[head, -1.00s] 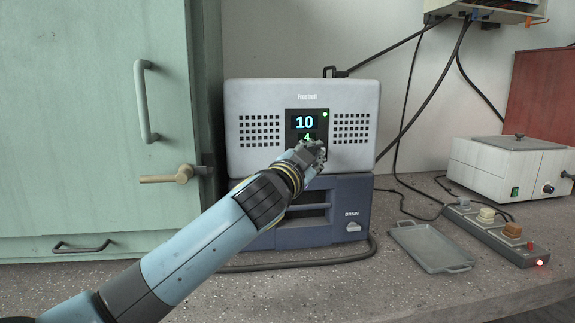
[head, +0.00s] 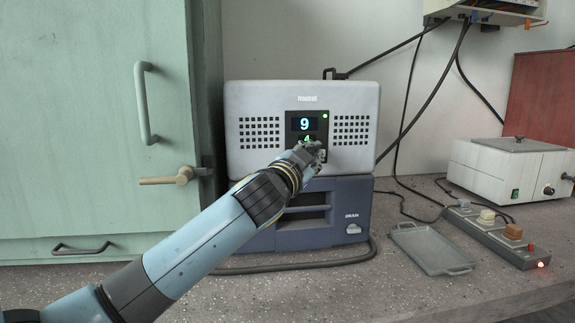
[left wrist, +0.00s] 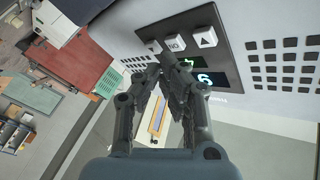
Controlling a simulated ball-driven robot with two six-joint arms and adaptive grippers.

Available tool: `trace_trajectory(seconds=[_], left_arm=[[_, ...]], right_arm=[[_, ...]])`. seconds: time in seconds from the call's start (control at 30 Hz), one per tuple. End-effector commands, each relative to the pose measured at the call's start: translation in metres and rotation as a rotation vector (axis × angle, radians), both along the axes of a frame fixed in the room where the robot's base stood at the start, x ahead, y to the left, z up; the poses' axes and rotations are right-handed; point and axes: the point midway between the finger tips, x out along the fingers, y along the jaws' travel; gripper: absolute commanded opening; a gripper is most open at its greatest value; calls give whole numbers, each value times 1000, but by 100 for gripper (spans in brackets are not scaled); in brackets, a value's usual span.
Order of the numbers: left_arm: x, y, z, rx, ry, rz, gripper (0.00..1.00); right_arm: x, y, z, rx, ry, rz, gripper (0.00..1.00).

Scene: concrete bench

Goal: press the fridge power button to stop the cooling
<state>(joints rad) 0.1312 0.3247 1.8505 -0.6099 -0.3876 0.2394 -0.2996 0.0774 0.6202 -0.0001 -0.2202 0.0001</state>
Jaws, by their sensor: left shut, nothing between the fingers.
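The fridge (head: 350,98) is a pale grey box with vent grids and a dark control panel (head: 293,122). Its blue display (head: 304,124) reads 9, with a green 4 partly showing below and a green light (head: 325,116) lit at the upper right. In the left wrist view the panel is inverted and shows three pale buttons: an arrow button (left wrist: 207,37), a lettered middle one (left wrist: 176,43) and another (left wrist: 152,47). My left gripper (head: 316,148) is shut and empty at the lower panel; its tips (left wrist: 164,62) are close to the latter two buttons. Contact cannot be told.
A dark blue unit (head: 345,200) marked DRAIN stands under the fridge. A green cabinet (head: 90,100) with handles stands left. A grey tray (head: 430,248), a power strip (head: 490,235) with a red light and a white device (head: 508,165) lie right.

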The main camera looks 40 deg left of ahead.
Motion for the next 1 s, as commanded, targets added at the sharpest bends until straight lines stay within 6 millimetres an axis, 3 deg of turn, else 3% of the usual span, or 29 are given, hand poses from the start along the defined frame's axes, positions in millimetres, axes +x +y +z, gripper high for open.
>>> trace_trajectory(seconds=[1.0], left_arm=[[6, 7, 0, 1, 1, 1, 0]], right_arm=[[-1, -3, -1, -4, 1, 2, 40]])
